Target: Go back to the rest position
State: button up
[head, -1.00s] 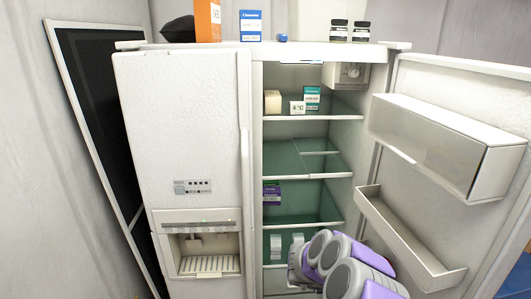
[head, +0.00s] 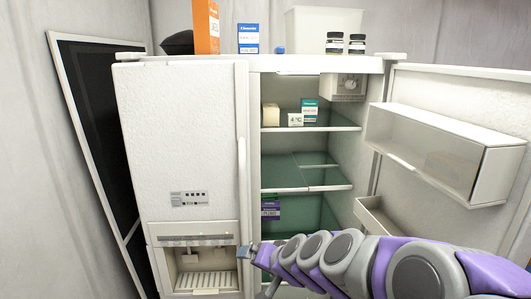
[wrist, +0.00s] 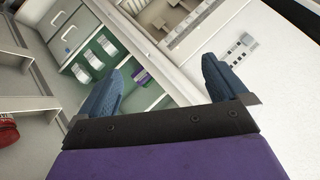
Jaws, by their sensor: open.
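My gripper (head: 258,268) is at the lower middle of the head view, in front of the open right half of the white fridge (head: 180,120). My purple and grey arm reaches to it from the lower right. In the wrist view my gripper (wrist: 165,88) shows two blue fingers spread apart with nothing between them. Beyond the fingers are the fridge's dispenser recess and its open compartment. My arm hides the lower shelves in the head view.
The fridge door (head: 455,95) stands open at the right with white bins. Shelves hold small boxes, including a purple box (head: 271,208). On top stand an orange box (head: 206,27), a blue-white box (head: 248,38) and two dark jars (head: 335,42). A dark panel (head: 95,130) leans at the left.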

jog(key=s+d+f+n+g+h, duration=0.1)
jog(key=s+d, duration=0.4)
jog(key=s, duration=0.7)
jog(key=s+d+f+g+h+b, duration=0.1)
jog(key=s+d+f+g+h, duration=0.2)
jog(key=s, duration=0.9)
jog(key=s+d+f+n+g+h+b, duration=0.1)
jog(key=s+d+f+g, duration=0.3)
jog(key=s, duration=0.9)
jog(key=d+g, duration=0.2)
jog(key=d, duration=0.1)
jog(key=shift+n+h, duration=0.3)
jog(key=shift+h, duration=0.1)
jog(key=shift+w, duration=0.1)
jog(key=shift+c, duration=0.3)
